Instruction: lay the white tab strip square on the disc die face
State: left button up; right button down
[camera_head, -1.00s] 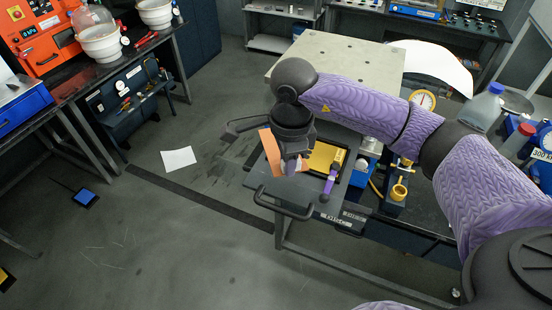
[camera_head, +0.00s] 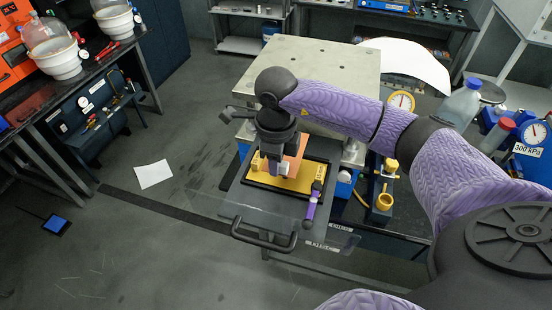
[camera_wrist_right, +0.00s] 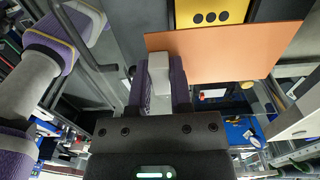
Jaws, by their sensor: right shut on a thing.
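My right gripper (camera_head: 278,168) is shut on a white block-like tab (camera_wrist_right: 159,74), between its two purple-lined fingers in the right wrist view. An orange-copper sheet (camera_wrist_right: 225,52) adjoins the tab's far end; the sheet also shows in the head view (camera_head: 298,148), tilted beside the gripper. Below is a yellow plate (camera_head: 259,181) in a black frame, partly hidden by the gripper. Three dark round marks show on the yellow plate (camera_wrist_right: 210,17) in the right wrist view. I cannot tell whether the sheet touches the plate. No separate disc die face is identifiable. My left gripper is out of view.
A purple-handled tool (camera_head: 311,205) lies at the plate's right edge. A dark handle bar (camera_head: 265,237) and a clear pane (camera_head: 215,206) are at the front. A pale perforated plate (camera_head: 335,62) stands behind. Brass fittings (camera_head: 384,201) and a gauge (camera_head: 401,101) stand right.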

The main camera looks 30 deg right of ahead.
notch_tip(320, 180, down, 8)
jog(key=b, duration=0.6)
jog(key=shift+f+b, duration=0.35)
jog(key=shift+b, duration=0.4)
dwell(0.7)
jog(key=shift+c, duration=2.3)
grip_release()
jog(key=shift+r, duration=0.15)
notch_tip(320, 180, up, 7)
jog(key=p, duration=0.5)
